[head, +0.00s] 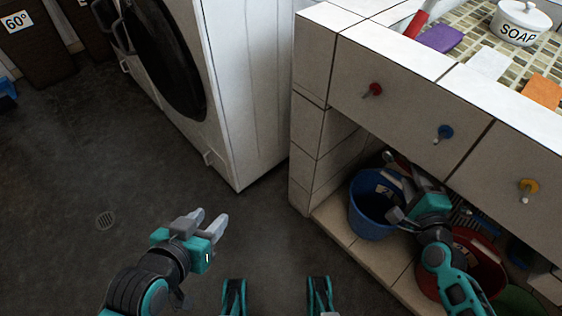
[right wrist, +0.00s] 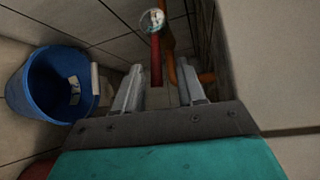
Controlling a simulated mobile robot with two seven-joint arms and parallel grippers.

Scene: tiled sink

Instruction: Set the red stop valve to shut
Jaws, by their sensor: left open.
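A red bar (right wrist: 155,62), perhaps the stop valve's handle or a pipe, stands under the sink in the right wrist view, with a round pale-faced fitting (right wrist: 153,20) at its top. A small red part also shows in the head view (head: 393,158). I cannot tell the valve's setting. My right gripper (head: 401,198) reaches into the space under the counter, fingers apart and empty; in its wrist view the red bar lies beyond the fingertips (right wrist: 160,68), apparently not touched. My left gripper (head: 209,218) is open and empty above the floor.
A blue bucket (head: 369,219) stands left of my right gripper, a red basin (head: 489,265) right of it. An orange pipe (right wrist: 186,80) runs beside the red bar. The counter front carries red (head: 373,90), blue (head: 444,132) and yellow (head: 529,186) knobs. A white washer (head: 245,90) stands left.

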